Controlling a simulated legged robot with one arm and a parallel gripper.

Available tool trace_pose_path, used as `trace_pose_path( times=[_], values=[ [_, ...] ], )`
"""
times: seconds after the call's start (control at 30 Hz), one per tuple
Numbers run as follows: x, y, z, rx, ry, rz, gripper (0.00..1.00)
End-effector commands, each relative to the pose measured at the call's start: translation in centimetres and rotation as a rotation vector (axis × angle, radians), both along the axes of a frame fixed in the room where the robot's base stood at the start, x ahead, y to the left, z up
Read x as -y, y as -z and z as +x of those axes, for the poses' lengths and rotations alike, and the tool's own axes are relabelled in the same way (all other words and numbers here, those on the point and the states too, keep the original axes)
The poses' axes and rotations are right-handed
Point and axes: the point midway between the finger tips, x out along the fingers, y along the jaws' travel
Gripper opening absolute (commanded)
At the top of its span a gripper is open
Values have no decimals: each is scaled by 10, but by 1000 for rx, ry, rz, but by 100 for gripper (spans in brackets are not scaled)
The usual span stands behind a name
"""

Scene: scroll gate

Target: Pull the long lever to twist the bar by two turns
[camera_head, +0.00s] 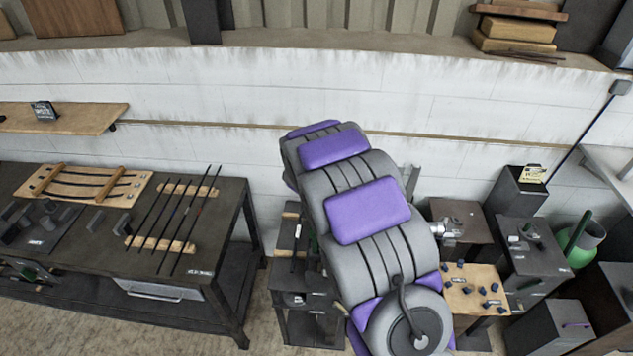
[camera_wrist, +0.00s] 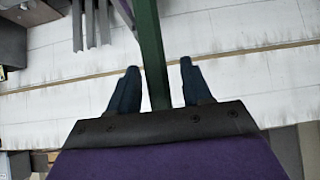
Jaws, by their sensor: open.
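In the wrist view my gripper (camera_wrist: 160,66) is open, its two dark fingers apart. A long dark green bar (camera_wrist: 150,45), which looks like the lever, runs from the top edge down between the fingers. A gap shows on both sides of it, wider on the right. Its lower end is hidden behind the gripper body, and I cannot tell how deep it sits between the fingers. In the head view my grey and purple arm hides the gripper and most of the workpiece.
A dark workbench (camera_head: 225,225) at left holds several thin dark bars (camera_head: 172,222) on wooden racks. Right of my arm are a small wooden table (camera_head: 468,300) with blue pieces, dark cabinets (camera_head: 530,250) and a green bin (camera_head: 583,240). A white wall (camera_head: 220,85) stands behind.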

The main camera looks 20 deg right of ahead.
Motion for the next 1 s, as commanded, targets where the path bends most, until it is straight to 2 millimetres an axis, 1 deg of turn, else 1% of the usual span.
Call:
trace_pose_path(
  times=[0.1,0.3,0.47,0.8,1.0],
  values=[
    [-5,-13,-12,0,-3,-2,49],
    [-12,-34,-30,4,-2,-4,49],
    [-18,-49,-47,-1,-2,-3,49],
    [-30,-83,-78,3,0,-4,49],
    [-35,-96,-91,0,-3,-3,49]
  ],
)
